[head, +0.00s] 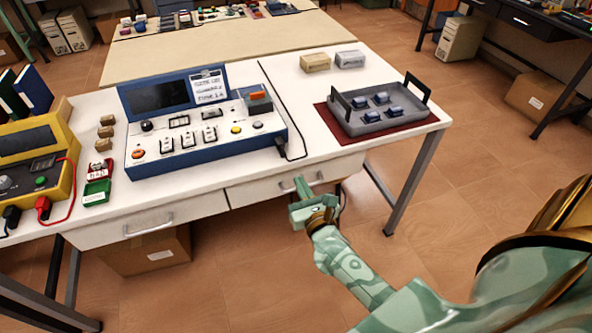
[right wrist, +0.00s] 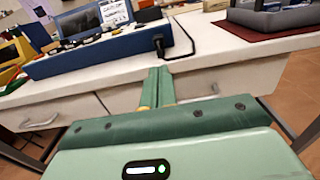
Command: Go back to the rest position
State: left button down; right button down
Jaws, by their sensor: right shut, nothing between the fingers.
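My right gripper (head: 300,198) is in front of the white table's right drawer, below the tabletop edge. Its fingers are together and empty, and they also show in the right wrist view (right wrist: 157,88). The green and tan right arm comes in from the lower right of the head view. My left gripper is not in either view.
A white table (head: 215,185) holds a blue control panel (head: 205,150), a yellow meter (head: 45,165) and a grey tray (head: 385,125) with several small blue parts on a dark red mat (head: 425,130). A cardboard box (head: 145,250) sits beneath.

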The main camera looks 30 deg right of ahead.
jog(key=shift+s+a, duration=0.25)
jog(key=shift+s, duration=0.35)
jog(key=s+a+f+n+g+y, duration=0.25)
jog(key=s+f+n, duration=0.25)
jog(key=f+n, duration=0.45)
jog(key=s+a+f+n+g+y, duration=0.1)
jog(key=s+a+f+n+g, duration=0.15)
jog(key=s+f+n, duration=0.45)
jog(key=s+a+f+n+g+y, duration=0.1)
jog(key=s+f+n+g+y, duration=0.15)
jog(key=f+n, duration=0.85)
jog(key=s+f+n+g, duration=0.3)
jog(key=s+n, duration=0.2)
jog(key=s, duration=0.6)
jog(key=s+d+f+n+g+h, duration=0.1)
jog(key=s+f+n+g, duration=0.2)
jog(key=s, duration=0.8)
jog(key=s+d+f+n+g+h, duration=0.1)
jog(key=s+f+n+g, duration=0.3)
jog(key=s+n, duration=0.3)
jog(key=s, duration=0.4)
jog(key=shift+s+d, duration=0.2)
